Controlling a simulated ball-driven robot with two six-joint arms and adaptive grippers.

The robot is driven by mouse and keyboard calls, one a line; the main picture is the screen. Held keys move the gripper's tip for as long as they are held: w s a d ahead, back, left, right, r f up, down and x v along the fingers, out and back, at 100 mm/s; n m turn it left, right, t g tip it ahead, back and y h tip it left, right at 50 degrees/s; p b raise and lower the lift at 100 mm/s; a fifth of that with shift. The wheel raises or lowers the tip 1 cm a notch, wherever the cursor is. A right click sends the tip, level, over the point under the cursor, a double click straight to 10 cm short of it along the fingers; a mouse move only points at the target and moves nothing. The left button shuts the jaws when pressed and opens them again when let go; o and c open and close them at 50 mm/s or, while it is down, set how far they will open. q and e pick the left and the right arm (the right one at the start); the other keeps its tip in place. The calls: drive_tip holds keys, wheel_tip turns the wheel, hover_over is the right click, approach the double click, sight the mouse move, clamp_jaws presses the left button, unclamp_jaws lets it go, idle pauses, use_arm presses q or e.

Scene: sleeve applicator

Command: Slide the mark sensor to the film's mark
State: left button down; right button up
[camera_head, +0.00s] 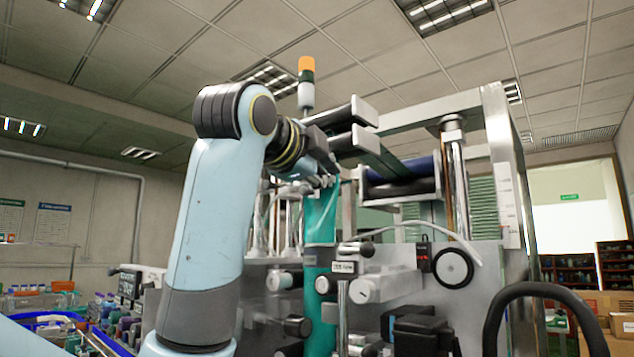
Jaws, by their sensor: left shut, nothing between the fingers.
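The green film (320,218) runs down vertically through the middle of the applicator machine. I cannot make out a mark on the film. My left gripper (368,125) is shut and empty, up high in front of the machine. My right gripper is not in view.
Rollers and knobs (373,290) crowd the machine front beside the film. A metal upright frame (505,170) and a chrome post (457,185) stand to the right. A signal tower (306,85) rises behind. A black curved tube (545,290) fills the lower right.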

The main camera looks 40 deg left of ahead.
sight(305, 184)
use_arm(q)
drive_tip(key=w+a+p, duration=0.1)
drive_tip(key=w+a, duration=0.3)
drive_tip(key=shift+a+f, duration=0.25)
drive_tip(key=shift+f, duration=0.2)
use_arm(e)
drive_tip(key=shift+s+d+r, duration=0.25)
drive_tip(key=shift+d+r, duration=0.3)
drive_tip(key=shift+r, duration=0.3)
use_arm(q)
drive_tip(key=shift+w, duration=0.1)
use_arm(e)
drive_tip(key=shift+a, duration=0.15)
use_arm(q)
drive_tip(key=shift+a+p, duration=0.5)
drive_tip(key=shift+p, duration=0.05)
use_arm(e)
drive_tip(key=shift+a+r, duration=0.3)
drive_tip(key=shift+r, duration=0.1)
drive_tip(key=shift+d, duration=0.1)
